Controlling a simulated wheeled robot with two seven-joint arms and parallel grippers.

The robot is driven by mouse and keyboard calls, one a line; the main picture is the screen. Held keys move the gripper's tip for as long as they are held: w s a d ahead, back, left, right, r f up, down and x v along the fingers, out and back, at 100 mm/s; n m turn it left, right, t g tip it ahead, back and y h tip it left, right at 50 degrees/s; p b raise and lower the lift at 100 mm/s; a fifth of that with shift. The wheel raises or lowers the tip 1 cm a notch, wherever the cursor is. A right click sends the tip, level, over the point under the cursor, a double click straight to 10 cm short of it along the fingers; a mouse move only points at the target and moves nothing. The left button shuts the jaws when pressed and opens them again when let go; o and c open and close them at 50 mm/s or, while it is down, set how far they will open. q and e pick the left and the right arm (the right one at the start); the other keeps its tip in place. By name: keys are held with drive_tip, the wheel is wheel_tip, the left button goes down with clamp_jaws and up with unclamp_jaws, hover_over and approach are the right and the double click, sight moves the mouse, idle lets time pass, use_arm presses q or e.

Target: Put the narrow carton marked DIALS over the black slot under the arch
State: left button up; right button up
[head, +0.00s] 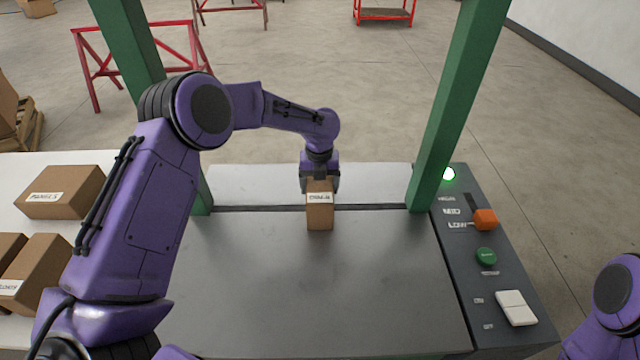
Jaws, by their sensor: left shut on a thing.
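The narrow brown carton (320,215) with a white label, whose small print looks like DIALS, stands upright at the black slot (265,208). The slot runs across the grey table between the two green posts of the arch (445,110). My left gripper (319,182) is shut on the carton's top from above. The carton hides part of the slot, and I cannot tell whether its base touches the table. My right gripper is out of view; only part of my right arm shows at the lower right.
A carton marked PANELS (62,192) and other cartons (35,272) lie on the white table at left. A control panel (490,265) with an orange knob (485,219), a green button (486,256) and a white switch (516,307) stands at right. The table's front is clear.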

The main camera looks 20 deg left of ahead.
use_arm(q)
drive_tip(key=o, duration=1.2)
drive_tip(key=shift+f, duration=0.1)
drive_tip(key=shift+o, duration=0.2)
wheel_tip(320, 180, up, 12)
drive_tip(key=b, duration=0.2)
drive_tip(key=shift+r, duration=0.2)
